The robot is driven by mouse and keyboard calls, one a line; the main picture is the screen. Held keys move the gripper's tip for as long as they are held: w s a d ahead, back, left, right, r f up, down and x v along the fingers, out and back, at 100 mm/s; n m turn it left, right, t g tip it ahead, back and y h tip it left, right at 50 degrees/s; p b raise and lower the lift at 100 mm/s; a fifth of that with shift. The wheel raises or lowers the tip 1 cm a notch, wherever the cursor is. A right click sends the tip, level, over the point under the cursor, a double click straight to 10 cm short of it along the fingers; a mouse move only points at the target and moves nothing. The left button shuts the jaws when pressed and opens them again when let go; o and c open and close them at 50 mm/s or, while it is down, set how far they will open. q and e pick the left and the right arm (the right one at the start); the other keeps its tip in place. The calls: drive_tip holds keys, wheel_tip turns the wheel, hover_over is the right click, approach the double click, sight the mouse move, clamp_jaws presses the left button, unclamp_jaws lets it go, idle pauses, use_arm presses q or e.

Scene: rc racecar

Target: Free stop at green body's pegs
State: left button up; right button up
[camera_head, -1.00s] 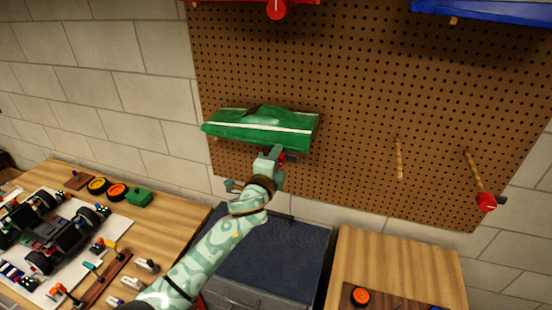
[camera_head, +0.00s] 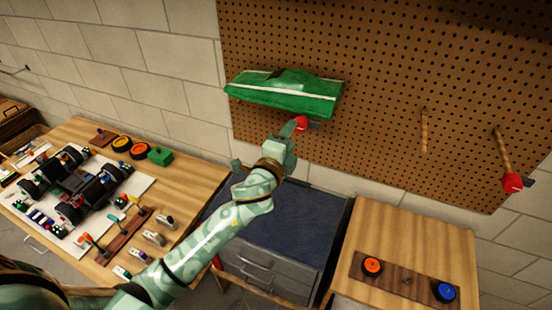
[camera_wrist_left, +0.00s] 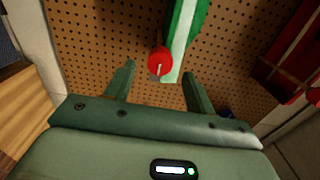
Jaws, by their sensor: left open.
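The green car body (camera_head: 285,94) with a white stripe hangs on the pegboard (camera_head: 400,70). A red stop (camera_head: 300,123) with a dark lever sits just under its lower edge. My left gripper (camera_head: 288,136) is just below the stop, open and empty. In the left wrist view, the red stop (camera_wrist_left: 159,61) appears between the tips of my open left gripper (camera_wrist_left: 159,70); I cannot tell the depth gap. The green body (camera_wrist_left: 184,30) shows behind it. My right gripper is out of view.
A bare peg (camera_head: 424,130) and a peg with another red stop (camera_head: 512,183) stick out at right.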

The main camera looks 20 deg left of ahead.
use_arm(q)
drive_tip(key=s+b, duration=0.1)
drive_tip(key=s, duration=0.8)
drive_tip(key=shift+s+a, duration=0.2)
drive_tip(key=shift+s, duration=0.1)
drive_tip(key=s+a+f+n+g+b, duration=0.1)
drive_tip(key=s+f+n+g+b, duration=0.15)
drive_tip(key=f, duration=1.15)
drive_tip(key=s+a+f+n+g+b, duration=0.2)
drive_tip(key=s+f+n+g, duration=0.1)
drive_tip(key=f, duration=1)
drive_tip(key=s+a+f+n+g+b, duration=0.1)
drive_tip(key=s+f+n+g+b, duration=0.15)
drive_tip(key=f, duration=1.15)
drive_tip(key=s+a+f+n+g+b, duration=0.1)
drive_tip(key=s+f+n+g+b, duration=0.2)
drive_tip(key=s+f, duration=1.4)
drive_tip(key=s+a+f+n+g+b, duration=0.1)
drive_tip(key=s+f+n+g+b, duration=0.3)
drive_tip(key=s+f+b, duration=0.7)
drive_tip(key=s+f+g, duration=0.2)
drive_tip(key=s+f, duration=0.4)
drive_tip(key=s, duration=0.1)
drive_tip(key=shift+s+a+f+y+b, duration=0.15)
drive_tip(key=shift+s+a+y+b, duration=0.15)
drive_tip(key=shift+s+b, duration=0.1)
